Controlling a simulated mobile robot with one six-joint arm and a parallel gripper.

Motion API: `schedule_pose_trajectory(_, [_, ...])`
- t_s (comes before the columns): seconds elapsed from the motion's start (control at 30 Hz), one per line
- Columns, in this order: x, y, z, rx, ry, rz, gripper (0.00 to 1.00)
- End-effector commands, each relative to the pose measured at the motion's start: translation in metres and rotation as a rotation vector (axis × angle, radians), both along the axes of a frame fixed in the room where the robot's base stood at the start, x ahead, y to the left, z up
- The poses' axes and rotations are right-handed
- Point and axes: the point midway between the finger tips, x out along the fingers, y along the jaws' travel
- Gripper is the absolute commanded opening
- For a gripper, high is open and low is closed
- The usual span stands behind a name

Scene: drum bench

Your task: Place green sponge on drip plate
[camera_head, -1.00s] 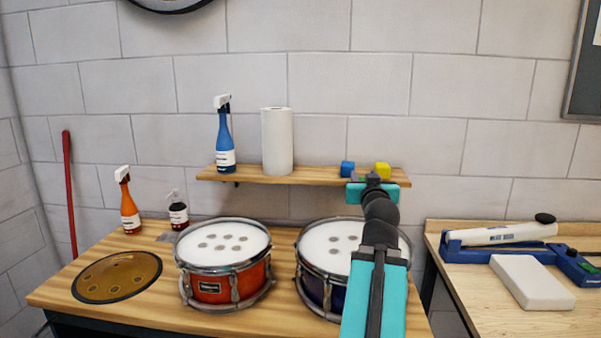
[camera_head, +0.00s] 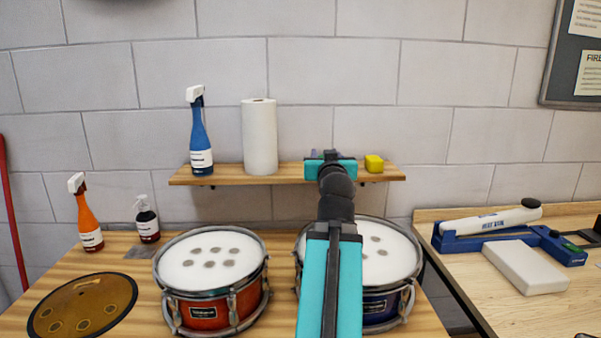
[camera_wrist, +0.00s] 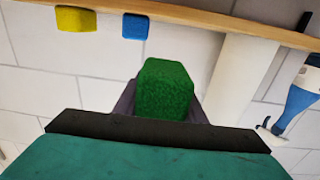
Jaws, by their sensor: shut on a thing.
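My gripper (camera_head: 330,157) is in front of the wall shelf, above the blue drum. In the wrist view my gripper (camera_wrist: 160,105) is shut on the green sponge (camera_wrist: 165,88), which sits between its fingers. The arm and gripper hide the sponge in the head view. A small flat grey plate (camera_head: 136,253) lies on the bench by the dark pump bottle, and a round amber disc (camera_head: 80,306) with spots lies at the front left. I cannot tell for sure which is the drip plate; both look clear on top.
The shelf (camera_head: 225,175) holds a blue spray bottle (camera_head: 201,135), a paper roll (camera_head: 259,140) and a yellow sponge (camera_head: 374,164); a blue sponge (camera_wrist: 135,27) shows in the wrist view. Red (camera_head: 210,285) and blue (camera_head: 380,260) drums, an orange spray bottle (camera_head: 88,215) and the pump bottle (camera_head: 147,222) stand on the bench.

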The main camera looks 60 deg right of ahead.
Motion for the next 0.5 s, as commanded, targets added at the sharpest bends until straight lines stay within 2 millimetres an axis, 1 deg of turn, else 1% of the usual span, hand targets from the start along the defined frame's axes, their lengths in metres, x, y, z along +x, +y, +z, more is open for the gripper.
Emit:
schedule_pose_trajectory(0.27, [0.0007,-0.0007,0.0008,0.000,0.000,0.000,0.16])
schedule_pose_trajectory(0.5, [0.0069,-0.0055,0.0031,0.001,0.000,0.001,0.16])
